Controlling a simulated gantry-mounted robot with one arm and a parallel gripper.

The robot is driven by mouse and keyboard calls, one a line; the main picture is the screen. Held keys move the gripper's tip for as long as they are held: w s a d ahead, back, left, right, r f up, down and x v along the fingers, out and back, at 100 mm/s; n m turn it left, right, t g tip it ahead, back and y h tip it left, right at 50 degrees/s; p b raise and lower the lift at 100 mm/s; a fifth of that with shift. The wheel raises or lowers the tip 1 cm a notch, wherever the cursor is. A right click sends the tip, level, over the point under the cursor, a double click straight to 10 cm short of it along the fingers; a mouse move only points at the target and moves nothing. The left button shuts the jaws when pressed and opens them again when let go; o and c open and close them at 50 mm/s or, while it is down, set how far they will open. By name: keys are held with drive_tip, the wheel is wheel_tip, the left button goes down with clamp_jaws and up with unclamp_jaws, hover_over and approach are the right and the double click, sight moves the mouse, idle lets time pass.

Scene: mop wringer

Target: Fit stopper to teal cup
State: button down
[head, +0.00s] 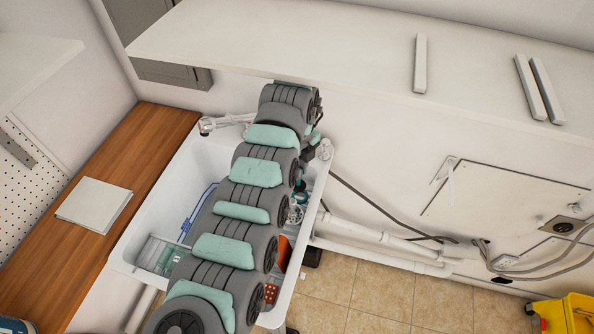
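My thick grey arm with teal pads crosses the white sink and hides much of its inside. Its far end bends down beside the sink's back right corner. Dark parts there (307,155) look like my gripper, but its fingers are too small and covered to make out. Just below them, a small teal-rimmed round thing (301,195) shows in the sink at the arm's right edge. I cannot tell whether it is the teal cup. I cannot make out the stopper.
The white sink (128,250) holds a clear greenish box (158,254), a blue wire-like item (196,210) and orange items (283,252). A tap (215,122) is at its back edge. A wooden counter (150,150) lies left, pipes (375,235) right, and a shelf (340,50) above.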

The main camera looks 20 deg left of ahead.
drive_tip(key=shift+w+d+r, duration=0.1)
drive_tip(key=shift+w+r, duration=0.15)
drive_tip(key=shift+r, duration=0.05)
drive_tip(key=shift+w+d+f+b, duration=0.1)
drive_tip(key=shift+w+f+b, duration=0.1)
drive_tip(key=shift+f, duration=0.2)
drive_tip(key=shift+w+d+f+b, duration=0.1)
drive_tip(key=shift+f+b, duration=0.05)
drive_tip(key=shift+f, duration=0.2)
drive_tip(key=f, duration=0.2)
drive_tip(key=f+b, duration=0.1)
drive_tip(key=shift+s+a+f+b, duration=0.15)
drive_tip(key=shift+s+f+b, duration=0.05)
drive_tip(key=shift+f+b, duration=0.15)
drive_tip(key=shift+r, duration=0.2)
drive_tip(key=shift+s+p, duration=0.1)
drive_tip(key=shift+p, duration=0.3)
drive_tip(key=shift+f+b, duration=0.5)
drive_tip(key=shift+f, duration=0.6)
idle(0.4)
drive_tip(key=c, duration=1.2)
unclamp_jaws()
